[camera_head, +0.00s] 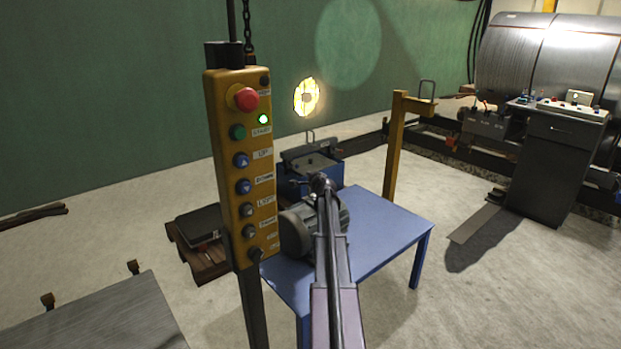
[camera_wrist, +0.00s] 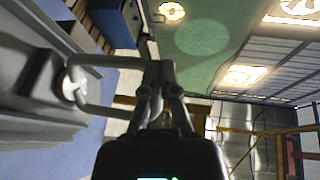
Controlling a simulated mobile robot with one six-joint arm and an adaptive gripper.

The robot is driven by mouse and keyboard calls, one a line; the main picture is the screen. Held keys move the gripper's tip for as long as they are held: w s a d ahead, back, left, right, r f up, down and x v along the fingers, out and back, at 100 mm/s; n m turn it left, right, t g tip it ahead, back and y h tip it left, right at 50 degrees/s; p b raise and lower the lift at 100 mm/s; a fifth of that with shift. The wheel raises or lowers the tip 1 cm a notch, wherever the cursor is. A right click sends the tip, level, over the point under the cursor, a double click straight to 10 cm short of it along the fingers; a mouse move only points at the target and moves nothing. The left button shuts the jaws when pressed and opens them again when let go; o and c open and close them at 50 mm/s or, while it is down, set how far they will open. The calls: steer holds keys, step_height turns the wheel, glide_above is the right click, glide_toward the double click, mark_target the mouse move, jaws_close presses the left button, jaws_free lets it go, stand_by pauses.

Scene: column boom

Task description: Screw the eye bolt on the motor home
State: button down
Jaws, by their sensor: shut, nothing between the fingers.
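The grey motor (camera_head: 296,232) rests on the blue table (camera_head: 385,222), partly behind the yellow control box and my arm. In the wrist view the motor's ribbed grey housing (camera_wrist: 30,95) fills the left side. The eye bolt (camera_wrist: 98,61) shows there as a pale open loop, its round base against the housing. My gripper (camera_wrist: 158,68) is shut with nothing held, right at the loop's outer end. The fingers overlap that end in the picture; I cannot tell whether they touch it. In the head view my gripper (camera_head: 322,185) is above the motor, and the bolt cannot be made out.
A yellow control box (camera_head: 240,165) with buttons hangs on a chain at the left front. A blue vise-like device (camera_head: 308,168) stands at the table's back. A yellow post (camera_head: 394,150) rises behind the table. A dark console (camera_head: 550,165) stands at the right. The table's right part is clear.

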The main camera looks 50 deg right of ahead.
steer(key=shift+r+x, duration=0.2)
steer(key=shift+x, duration=0.85)
steer(key=shift+w, duration=0.1)
steer(key=shift+a, duration=0.1)
stand_by(1.1)
steer(key=s+a+r+p, duration=0.2)
steer(key=a, duration=1.1)
steer(key=shift+s+a+r+p, duration=0.15)
steer(key=shift+s+r+p, duration=0.1)
steer(key=shift+r+p, duration=0.1)
